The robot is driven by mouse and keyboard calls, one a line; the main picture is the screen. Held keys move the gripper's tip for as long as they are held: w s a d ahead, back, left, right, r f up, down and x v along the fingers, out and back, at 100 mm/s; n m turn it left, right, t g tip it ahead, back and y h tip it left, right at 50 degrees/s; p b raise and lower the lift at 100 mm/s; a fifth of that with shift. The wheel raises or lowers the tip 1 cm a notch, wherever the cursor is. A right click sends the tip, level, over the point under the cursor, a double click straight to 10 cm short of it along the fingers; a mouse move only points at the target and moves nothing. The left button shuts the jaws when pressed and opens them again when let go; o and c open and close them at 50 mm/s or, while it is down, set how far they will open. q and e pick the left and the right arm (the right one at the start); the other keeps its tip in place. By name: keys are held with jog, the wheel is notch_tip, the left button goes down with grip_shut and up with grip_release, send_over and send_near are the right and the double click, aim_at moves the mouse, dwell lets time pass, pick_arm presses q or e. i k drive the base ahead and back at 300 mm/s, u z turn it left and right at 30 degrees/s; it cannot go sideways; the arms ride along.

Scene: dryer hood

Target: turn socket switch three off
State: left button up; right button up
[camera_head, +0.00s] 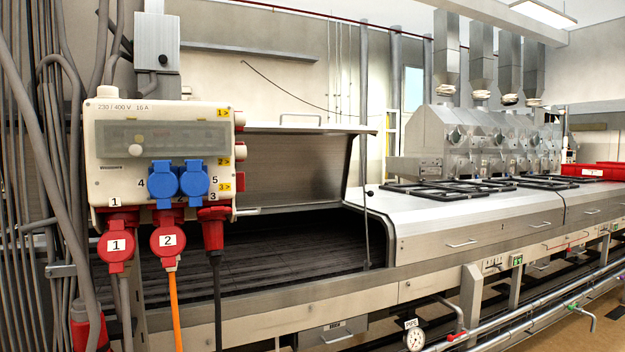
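A cream socket box (165,112) marked 230/400 V 16 A is mounted at the left. Yellow labels with arrows pointing right run down its right edge: label 1 (222,113), label 2 (223,161) and label 3 (224,187). Small parts stick out from the box's right side beside these labels, seen edge-on; their switch positions cannot be told. Red socket 3 (212,230) hangs at the box's lower right with a dark cable plugged in. Neither gripper is in view.
Red plugs 1 (116,246) and 2 (168,240) and blue sockets 4 and 5 (193,178) crowd the box's front. Thick grey cables (50,120) hang at left. A metal hooded bench (470,225) stretches right behind the box.

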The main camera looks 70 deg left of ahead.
aim_at(240, 174)
jog(key=i, duration=1.3)
jog(key=u, duration=3.55)
